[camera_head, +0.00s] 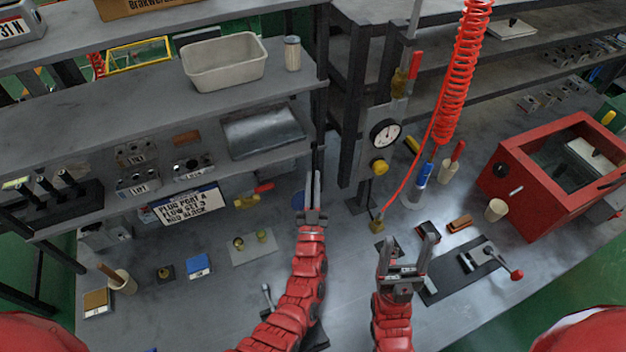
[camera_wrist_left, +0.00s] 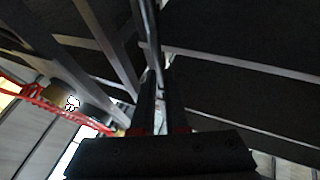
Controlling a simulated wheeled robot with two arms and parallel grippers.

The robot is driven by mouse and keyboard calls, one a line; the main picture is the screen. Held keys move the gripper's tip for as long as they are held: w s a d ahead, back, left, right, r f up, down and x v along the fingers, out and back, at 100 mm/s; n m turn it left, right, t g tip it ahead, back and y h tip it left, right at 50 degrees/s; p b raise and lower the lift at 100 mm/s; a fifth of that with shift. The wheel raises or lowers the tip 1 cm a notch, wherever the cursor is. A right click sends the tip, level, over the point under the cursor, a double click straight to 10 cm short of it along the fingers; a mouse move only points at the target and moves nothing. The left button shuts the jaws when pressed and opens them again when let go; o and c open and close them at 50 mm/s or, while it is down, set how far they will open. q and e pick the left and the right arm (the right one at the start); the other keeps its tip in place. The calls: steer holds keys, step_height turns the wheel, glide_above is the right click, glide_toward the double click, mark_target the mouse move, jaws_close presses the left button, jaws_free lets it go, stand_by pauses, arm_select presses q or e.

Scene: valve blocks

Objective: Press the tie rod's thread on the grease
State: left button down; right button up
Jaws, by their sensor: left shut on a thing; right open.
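My left gripper (camera_head: 314,188) is raised near the shelf's right end, its fingers pointing up and away. It is shut on a thin grey rod, apparently the tie rod, which shows as a slim strip between the dark fingers in the left wrist view (camera_wrist_left: 160,88). The rod's thread cannot be made out. A round blue thing (camera_head: 298,201) lies on the bench just left of the left gripper, partly hidden; I cannot tell whether it is the grease. My right gripper (camera_head: 408,252) is open and empty over the bench, its fingers apart.
A grey shelf (camera_head: 90,100) with a beige bin (camera_head: 226,62) stands left of the left gripper. A dark post and a gauge (camera_head: 384,134) are to its right. A red box (camera_head: 558,180) and a red coiled hose (camera_head: 458,90) are at right. A small blue block (camera_head: 198,265) lies at lower left.

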mark_target(314, 149)
arm_select(q)
steer(key=shift+f+b, duration=0.8)
steer(key=shift+f, duration=0.05)
stand_by(2.1)
steer(key=shift+r+p, duration=1.4)
steer(key=shift+r, duration=1.1)
steer(key=shift+r+p, duration=0.55)
steer(key=shift+r, duration=0.7)
steer(key=shift+f, duration=0.15)
